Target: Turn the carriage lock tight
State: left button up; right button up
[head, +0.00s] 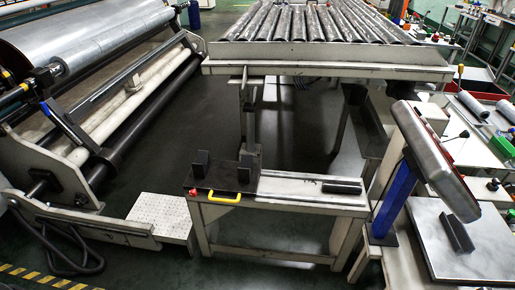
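A low bench holds a dark carriage plate (213,183) at its left end, with upright black blocks (201,163) on it. A yellow handle (224,198) is on the plate's front edge. A small red knob (193,192) is at the plate's front left corner. I cannot tell for sure which of these is the carriage lock, or how tight it is. Neither of my grippers shows in the head view.
A black bar (342,188) lies on the bench's pale rail (290,187). A large film roll machine (95,45) stands at the left, a roller table (320,58) behind. A blue post (394,200) with a tilted grey panel (436,160) stands at the right. Floor left of the bench has a white step (160,212).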

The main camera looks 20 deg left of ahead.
aim_at(192, 193)
jog(key=u, duration=1.25)
